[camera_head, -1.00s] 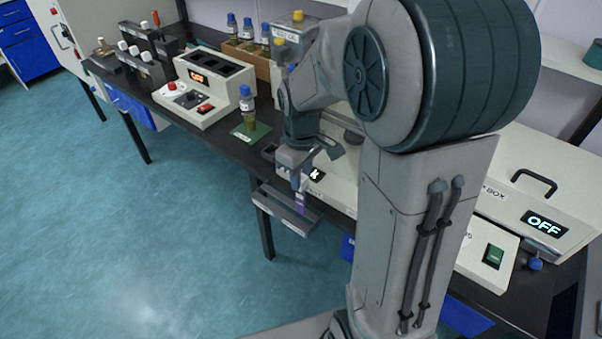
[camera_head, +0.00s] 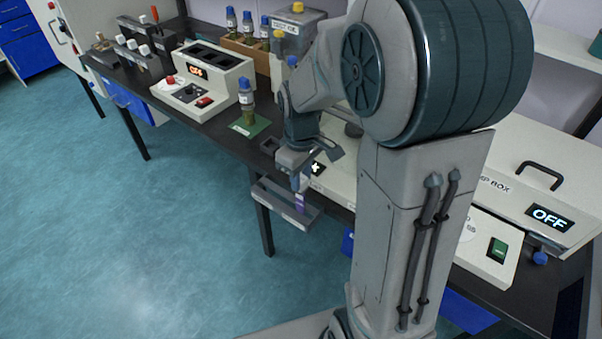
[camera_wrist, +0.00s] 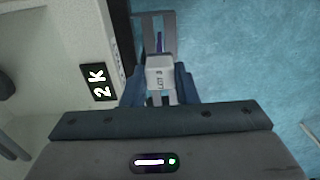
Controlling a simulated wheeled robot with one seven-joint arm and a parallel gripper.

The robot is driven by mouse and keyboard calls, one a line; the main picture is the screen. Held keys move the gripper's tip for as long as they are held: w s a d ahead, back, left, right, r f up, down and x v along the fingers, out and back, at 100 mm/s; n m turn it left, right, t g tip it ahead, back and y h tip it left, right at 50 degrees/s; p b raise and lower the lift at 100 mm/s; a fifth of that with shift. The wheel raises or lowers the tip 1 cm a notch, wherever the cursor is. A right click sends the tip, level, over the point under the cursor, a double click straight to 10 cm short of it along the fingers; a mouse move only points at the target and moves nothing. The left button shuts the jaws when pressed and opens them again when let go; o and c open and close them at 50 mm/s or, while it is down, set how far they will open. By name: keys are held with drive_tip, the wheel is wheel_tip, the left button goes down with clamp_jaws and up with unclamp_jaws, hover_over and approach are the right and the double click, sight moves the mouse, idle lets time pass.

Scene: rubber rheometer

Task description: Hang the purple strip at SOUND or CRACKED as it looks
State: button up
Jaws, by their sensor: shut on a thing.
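My gripper (camera_head: 297,182) is shut on a white tab marked LOT 3 (camera_wrist: 160,79), which sits between its two blue fingers (camera_wrist: 160,90) in the wrist view. The purple strip (camera_head: 300,202) hangs below my gripper in the head view, in front of a grey rail (camera_head: 270,197) at the bench's front edge. A sliver of the strip (camera_wrist: 160,42) shows beyond the tab in the wrist view. Whether the strip touches the rail, and whether its surface is cracked, I cannot tell. The rail's labels are too small to read.
A cream machine with a 2 K display (camera_wrist: 98,82) stands close beside my gripper. A bottle on a green mat (camera_head: 247,103), a cream unit reading OFF (camera_head: 205,85) and a lidded box reading OFF (camera_head: 550,217) stand on the dark bench. Open floor (camera_head: 130,230) lies in front.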

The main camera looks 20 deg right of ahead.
sight(301, 197)
drive_tip(key=shift+f+b, duration=3)
drive_tip(key=shift+f, duration=1.1)
drive_tip(key=o, duration=1.1)
drive_tip(key=shift+c, duration=0.2)
wheel_tip(301, 197, up, 6)
drive_tip(key=p, duration=0.5)
drive_tip(key=shift+r, duration=0.1)
